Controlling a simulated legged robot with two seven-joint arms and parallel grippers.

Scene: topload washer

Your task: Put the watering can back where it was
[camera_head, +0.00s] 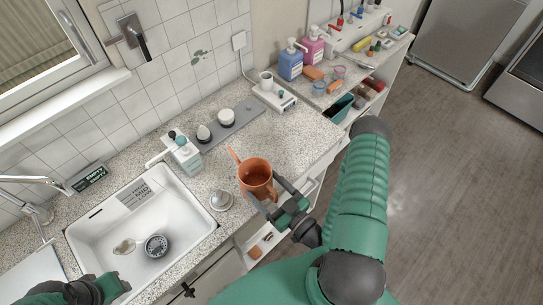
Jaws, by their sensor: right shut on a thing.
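The orange-brown watering can (256,176) is at the front edge of the speckled counter, right of the sink. Its open top faces me and its thin spout points up and left. My right gripper (272,199) is shut on the watering can at its near right side. The gripper hides part of that side, and I cannot tell whether the can's base touches the counter.
Behind are a soap dispenser (182,151), a grey tray (243,122) with small pots, and a white scale (274,97). Bottles and shelves stand at the back right. The counter right of the can is clear.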

